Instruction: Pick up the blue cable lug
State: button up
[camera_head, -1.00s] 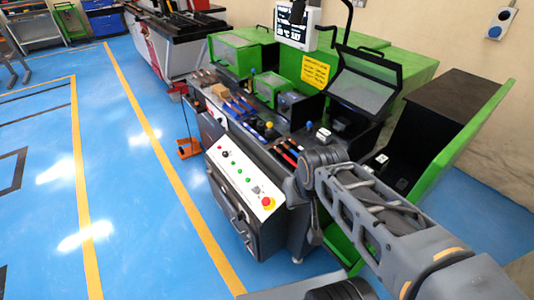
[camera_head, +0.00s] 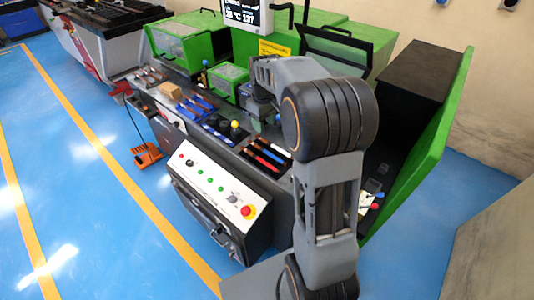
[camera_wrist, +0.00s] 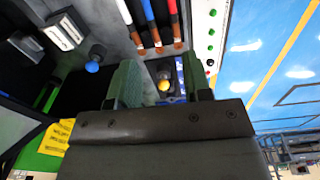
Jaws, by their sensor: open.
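A black tray with several cable lugs lies on the machine's front ledge. In the head view, a blue cable lug (camera_head: 270,152) lies beside a red one (camera_head: 262,162). In the wrist view, a blue-sleeved lug (camera_wrist: 148,12) and a red one (camera_wrist: 173,10) show at the top edge with copper ends. A yellow knob shows between the fingers. The lugs lie beyond the fingertips in the picture.
The yellow knob (camera_head: 235,124) stands on the ledge left of the tray. A blue knob (camera_wrist: 92,66) is left of my fingers in the wrist view. Blue-handled tools (camera_head: 195,105) and a control panel (camera_head: 215,190) with a red button are nearby. Blue floor is open at left.

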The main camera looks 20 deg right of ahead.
notch_tip(320, 180, down, 2)
jog(key=w+d, duration=0.2)
send_over(267, 151)
jog(key=shift+n, duration=0.3)
notch_tip(267, 151, down, 7)
jog(key=shift+a+r, duration=0.1)
jog(key=shift+s+f, duration=0.1)
jog(key=shift+f, duration=3.35)
grip_shut()
